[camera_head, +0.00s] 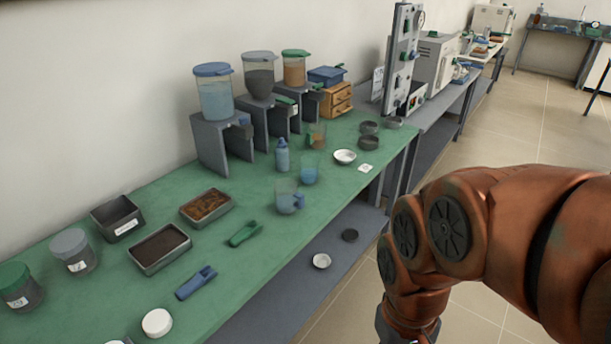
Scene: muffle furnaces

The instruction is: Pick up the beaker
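Several clear beaker-like vessels stand on the green bench top (270,240). One clear vessel with a blue part at its side (286,197) stands near the bench's front edge. Behind it is a small clear beaker with blue contents (309,174). Further back is a clear vessel with brown contents (317,137). I cannot tell which one the task names. My orange arm fills the right side, in front of the bench and apart from these vessels. It reaches down to the bottom edge, where the picture cuts it off; my gripper's fingers do not show.
Lidded hoppers on grey stands (213,95) line the wall. A blue bottle (282,155), white dish (345,157), green scoop (243,234), blue scoop (196,283) and filled trays (160,248) share the bench. A lower shelf (300,290) juts out below. Tiled floor (535,120) lies open at right.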

